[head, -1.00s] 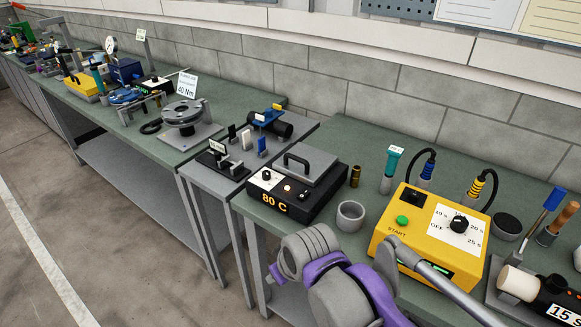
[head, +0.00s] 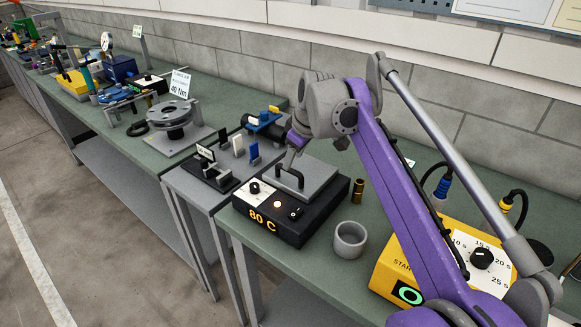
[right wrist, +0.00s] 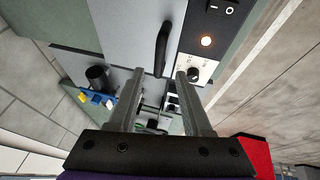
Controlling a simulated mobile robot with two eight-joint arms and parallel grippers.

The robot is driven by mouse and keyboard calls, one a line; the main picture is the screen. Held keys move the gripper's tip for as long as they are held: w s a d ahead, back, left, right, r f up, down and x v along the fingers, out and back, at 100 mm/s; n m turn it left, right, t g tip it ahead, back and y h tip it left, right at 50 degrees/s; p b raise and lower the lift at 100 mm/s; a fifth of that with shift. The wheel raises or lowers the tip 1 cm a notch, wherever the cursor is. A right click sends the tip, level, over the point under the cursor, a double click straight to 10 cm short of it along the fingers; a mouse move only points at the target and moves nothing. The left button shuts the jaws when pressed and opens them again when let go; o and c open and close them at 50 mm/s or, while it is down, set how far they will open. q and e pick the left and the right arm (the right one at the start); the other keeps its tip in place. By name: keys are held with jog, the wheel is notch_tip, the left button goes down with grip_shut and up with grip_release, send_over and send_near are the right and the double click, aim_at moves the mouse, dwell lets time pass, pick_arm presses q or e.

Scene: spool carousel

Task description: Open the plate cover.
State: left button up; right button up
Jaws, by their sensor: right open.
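The plate cover (head: 318,184) is a flat grey lid lying shut on a black heater box (head: 287,222) marked 80 C. It has a dark arched handle (head: 289,179). My right gripper (head: 289,160) is above the handle side of the cover, partly hidden behind its own wrist. In the right wrist view my right gripper (right wrist: 160,73) is open and empty. The handle (right wrist: 162,45) shows just past the fingertips, roughly in line with the gap between them. I cannot tell whether the fingers touch it. My left gripper is not in view.
A grey cup (head: 350,239) and a small brass cylinder (head: 358,189) stand right of the box. A yellow timer box (head: 392,268) is partly behind my right arm. On the lower bench to the left are a small black stand (head: 208,172) and a blue clamp (head: 262,119).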

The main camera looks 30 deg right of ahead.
aim_at(291, 171)
jog(key=shift+x, duration=2.35)
jog(key=shift+c, duration=0.2)
grip_shut()
